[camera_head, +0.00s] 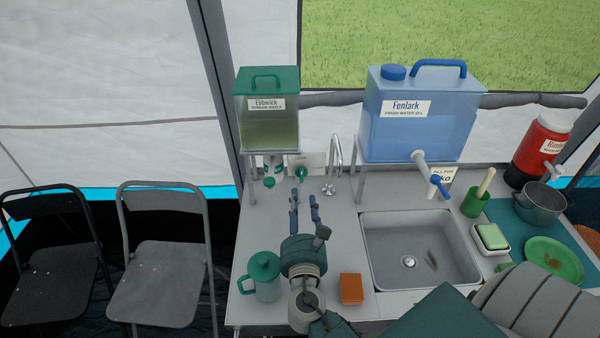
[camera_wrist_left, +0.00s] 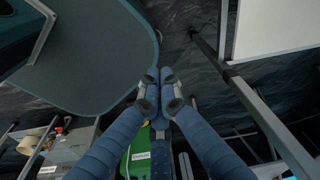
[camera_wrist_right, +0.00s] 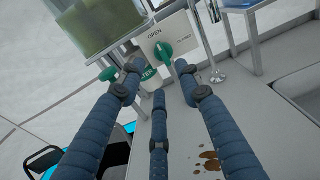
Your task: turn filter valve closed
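The filter valve is a green knob (camera_head: 302,174) on a pale panel under and right of the green-lidded stream water tank (camera_head: 268,125). In the right wrist view the knob (camera_wrist_right: 162,49) sits below the word OPEN on the panel (camera_wrist_right: 183,28); a second label is too small to read. A white and green filter canister (camera_wrist_right: 150,75) hangs beside it. My right gripper (camera_head: 303,196) is open and empty, its fingertips (camera_wrist_right: 158,68) pointing at the knob, one to either side in view; I see no clear contact. My left gripper (camera_wrist_left: 159,74) is shut and empty, away from the counter.
Another green tap (camera_wrist_right: 108,74) is left of the canister. A thin metal faucet (camera_head: 334,165) stands right of the panel. A green mug (camera_head: 264,275) and orange block (camera_head: 351,289) are near my right arm. The sink (camera_head: 420,250) is further right. Brown stains (camera_wrist_right: 208,160) mark the counter.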

